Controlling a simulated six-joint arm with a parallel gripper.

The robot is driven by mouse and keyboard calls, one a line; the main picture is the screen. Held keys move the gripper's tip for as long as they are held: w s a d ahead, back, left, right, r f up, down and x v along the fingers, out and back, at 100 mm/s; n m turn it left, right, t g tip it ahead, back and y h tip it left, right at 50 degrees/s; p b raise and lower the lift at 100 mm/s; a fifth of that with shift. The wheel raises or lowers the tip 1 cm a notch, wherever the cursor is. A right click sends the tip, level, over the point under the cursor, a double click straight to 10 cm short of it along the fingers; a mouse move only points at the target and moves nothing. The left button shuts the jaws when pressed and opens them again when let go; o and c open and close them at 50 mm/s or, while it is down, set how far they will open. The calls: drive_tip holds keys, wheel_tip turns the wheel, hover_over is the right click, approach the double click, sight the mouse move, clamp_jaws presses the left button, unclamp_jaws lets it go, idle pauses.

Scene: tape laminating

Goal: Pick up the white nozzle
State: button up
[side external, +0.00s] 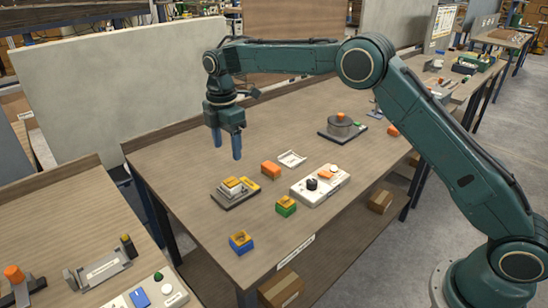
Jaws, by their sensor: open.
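My gripper (227,151) hangs over the left part of the wooden table (185,150), its two blue fingers pointing down and apart, with nothing between them. It is above and behind the block fixture. I cannot clearly make out a white nozzle at this size. A small white open-shaped piece (291,158) lies flat on the table to the right of my gripper, behind an orange block (271,170). A white panel (312,197) with a black knob and an orange piece on it stands in front of that; small white parts on it are too small to identify.
A dark plate with yellow and grey blocks (236,190) stands below my gripper. A blue-yellow block (241,242) and a green-yellow block (286,206) stand near the front edge. A round grey fixture (341,128) stands farther right. The table's back left is clear.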

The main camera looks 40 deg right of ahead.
hover_over(231, 181)
drive_tip(key=shift+s+a+f, duration=0.1)
drive_tip(key=shift+f, duration=1.7)
drive_tip(key=shift+s+a+f, duration=0.1)
drive_tip(key=shift+f, duration=1.7)
drive_tip(key=shift+d, duration=0.1)
drive_tip(key=shift+w+f, duration=0.1)
drive_tip(key=shift+f, duration=2.5)
drive_tip(key=c, duration=1.1)
drive_tip(key=shift+c, duration=0.2)
drive_tip(key=shift+r, duration=0.2)
wheel_tip(231, 181, up, 20)
drive_tip(key=shift+f, duration=0.15)
